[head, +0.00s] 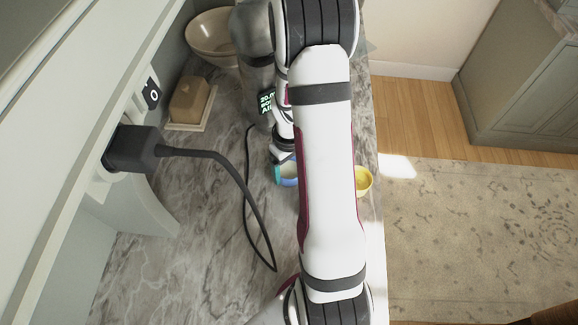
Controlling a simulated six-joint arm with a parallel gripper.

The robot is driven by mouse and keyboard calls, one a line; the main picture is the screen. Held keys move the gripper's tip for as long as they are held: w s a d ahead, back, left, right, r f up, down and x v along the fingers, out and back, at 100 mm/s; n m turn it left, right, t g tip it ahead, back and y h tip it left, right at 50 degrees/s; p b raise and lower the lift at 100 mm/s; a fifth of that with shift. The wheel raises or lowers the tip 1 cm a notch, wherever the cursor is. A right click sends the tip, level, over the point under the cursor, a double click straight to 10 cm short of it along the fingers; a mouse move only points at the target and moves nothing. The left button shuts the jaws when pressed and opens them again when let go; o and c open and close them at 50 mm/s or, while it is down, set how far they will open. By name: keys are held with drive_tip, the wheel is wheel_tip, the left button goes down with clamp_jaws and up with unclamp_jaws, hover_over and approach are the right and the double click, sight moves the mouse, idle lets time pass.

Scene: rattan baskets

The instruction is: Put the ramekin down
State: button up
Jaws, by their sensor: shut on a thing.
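My gripper (284,156) shows only in part at the dark end of my wrist, left of my white forearm; its fingertips are hidden. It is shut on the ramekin. A small teal and blue vessel with a pale inside (287,174) shows right at the gripper's end and appears to be the ramekin. My forearm covers its right side. I cannot tell whether it touches the marble counter (190,255).
A small yellow bowl (364,182) shows right of my forearm, near the counter's edge. A butter dish (188,104) and cream bowl (212,36) stand at the back left. A black cable (245,198) runs from the wall plug (135,150) across the counter. Front-left counter is clear.

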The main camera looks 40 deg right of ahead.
drive_tip(key=o, duration=1.3)
drive_tip(key=shift+f, duration=0.1)
drive_tip(key=shift+c, duration=0.2)
wheel_tip(320, 180, up, 12)
drive_tip(key=s+a+r+m+y, duration=0.1)
drive_tip(key=s+a+r, duration=0.3)
drive_tip(key=s+a, duration=0.4)
drive_tip(key=s+a+r+m, duration=0.4)
drive_tip(key=s+a, duration=0.3)
drive_tip(key=a, duration=0.5)
drive_tip(key=shift+s+a+r+m+y, duration=0.3)
drive_tip(key=shift+s+a+r+y, duration=0.05)
drive_tip(key=shift+s+r+y, duration=0.1)
drive_tip(key=shift+w, duration=0.1)
